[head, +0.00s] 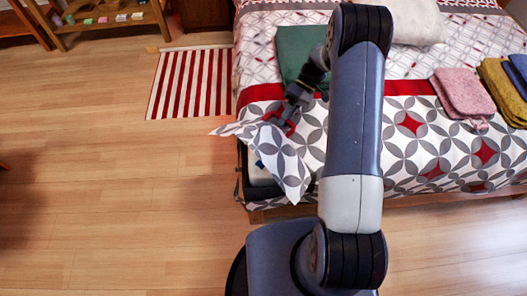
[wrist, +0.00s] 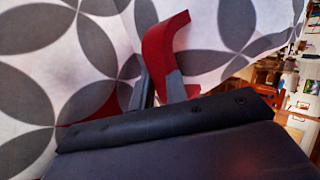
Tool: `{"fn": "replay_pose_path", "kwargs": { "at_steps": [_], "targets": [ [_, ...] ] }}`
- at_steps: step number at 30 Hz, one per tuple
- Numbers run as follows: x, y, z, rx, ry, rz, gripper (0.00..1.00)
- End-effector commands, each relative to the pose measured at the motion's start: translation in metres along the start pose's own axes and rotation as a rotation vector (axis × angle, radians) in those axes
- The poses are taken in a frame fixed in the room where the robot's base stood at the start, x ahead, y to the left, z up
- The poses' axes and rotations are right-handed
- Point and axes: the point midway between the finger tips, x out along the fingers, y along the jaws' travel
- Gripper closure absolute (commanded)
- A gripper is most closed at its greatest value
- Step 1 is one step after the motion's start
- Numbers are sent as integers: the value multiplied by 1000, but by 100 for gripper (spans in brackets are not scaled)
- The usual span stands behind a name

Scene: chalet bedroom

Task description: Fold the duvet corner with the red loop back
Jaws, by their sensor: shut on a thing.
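The duvet (head: 430,135) covers the bed, white with grey petal shapes and red diamonds. Its near-left corner is lifted and pulled up, and a flap (head: 288,170) hangs down in a point. The red loop (head: 283,119) is at my gripper (head: 279,122), above the bed's left end. In the wrist view the red loop (wrist: 160,50) rises between the fingers, with the patterned cloth close behind. My gripper is shut on the red loop. My arm hides part of the duvet and bed in the head view.
A dark green folded cloth (head: 300,52) lies on the bed just behind my gripper. Pink (head: 463,92) and mustard (head: 500,90) folded cloths lie to the right. A striped rug (head: 192,82) and open wooden floor (head: 110,190) are to the left.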

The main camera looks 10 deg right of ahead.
Motion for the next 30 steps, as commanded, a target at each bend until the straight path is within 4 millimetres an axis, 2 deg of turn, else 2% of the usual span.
{"fn": "replay_pose_path", "kwargs": {
  "at_steps": [7, 15, 25, 30],
  "targets": [
    [-5, 0, -3, -4, 10, -1, 98],
    [-9, 23, -2, -4, 10, -121, 98],
    [-10, 24, -1, -4, 7, -135, 98],
    [-5, 41, 0, -3, 6, -135, 98]
  ]
}}
